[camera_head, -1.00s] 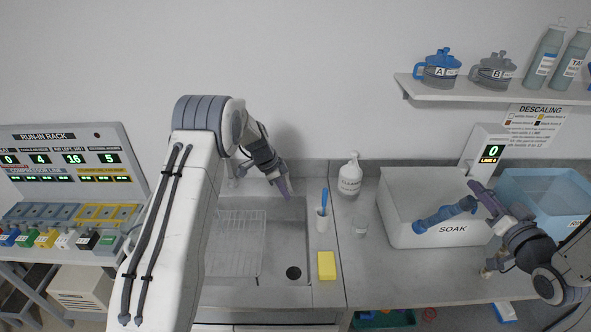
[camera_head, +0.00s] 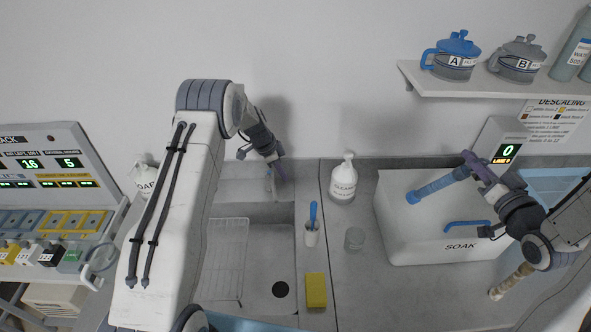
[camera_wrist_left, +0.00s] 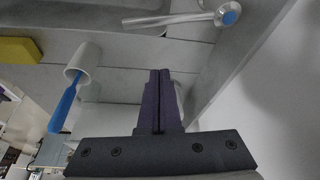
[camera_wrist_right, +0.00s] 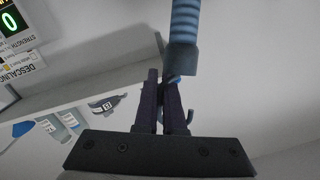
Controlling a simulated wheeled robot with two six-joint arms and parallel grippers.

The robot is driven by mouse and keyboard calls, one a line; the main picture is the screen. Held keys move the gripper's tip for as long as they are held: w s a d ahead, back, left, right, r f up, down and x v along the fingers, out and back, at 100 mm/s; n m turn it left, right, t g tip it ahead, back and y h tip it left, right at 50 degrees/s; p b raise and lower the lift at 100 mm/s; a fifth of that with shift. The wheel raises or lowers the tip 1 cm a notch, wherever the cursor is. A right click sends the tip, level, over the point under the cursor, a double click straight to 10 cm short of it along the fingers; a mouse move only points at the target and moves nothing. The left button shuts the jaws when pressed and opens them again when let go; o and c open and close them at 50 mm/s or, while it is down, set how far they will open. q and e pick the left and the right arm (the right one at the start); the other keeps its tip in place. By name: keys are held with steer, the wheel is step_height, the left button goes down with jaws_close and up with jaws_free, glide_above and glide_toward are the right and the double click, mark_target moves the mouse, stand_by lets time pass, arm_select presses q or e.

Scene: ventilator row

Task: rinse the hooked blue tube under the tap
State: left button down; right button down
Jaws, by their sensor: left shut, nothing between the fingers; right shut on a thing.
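My right gripper (camera_head: 472,160) is shut on the end of a ribbed blue tube (camera_head: 438,186) with a darker cuff. It holds the tube tilted over the white SOAK bin (camera_head: 420,252); the tube also shows in the right wrist view (camera_wrist_right: 184,28), where it runs up from the fingertips. A small blue hook shape (camera_wrist_right: 189,117) shows beside the fingers there. My left gripper (camera_head: 281,176) is shut and empty at the back of the sink (camera_head: 268,255). The chrome tap lever with a blue dot (camera_wrist_left: 229,17) shows in the left wrist view; the spout is unclear.
A bent blue bar (camera_head: 468,225) shows against the bin's front. A shelf (camera_head: 480,90) overhangs the right.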

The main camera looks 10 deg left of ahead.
mark_target(273, 192)
arm_select(q)
steer(key=f, duration=0.2)
steer(key=a+f, duration=0.1)
steer(key=s+f+p, duration=0.1)
steer(key=f, duration=0.1)
steer(key=shift+a+f, duration=0.3)
steer(key=shift+a, duration=0.1)
steer(key=m+b, duration=0.1)
steer(key=b, duration=0.1)
steer(key=a+b, duration=0.1)
steer(key=b, duration=0.2)
steer(key=shift+s+a+f+m, duration=0.2)
steer(key=shift+s+f+m, duration=0.1)
steer(key=shift+f+m, duration=0.1)
steer(key=shift+s+a+r+m+g+b, duration=0.15)
steer(key=shift+a+r+m+g+b, duration=0.2)
steer(key=shift+b, duration=0.45)
steer(key=shift+r, duration=0.1)
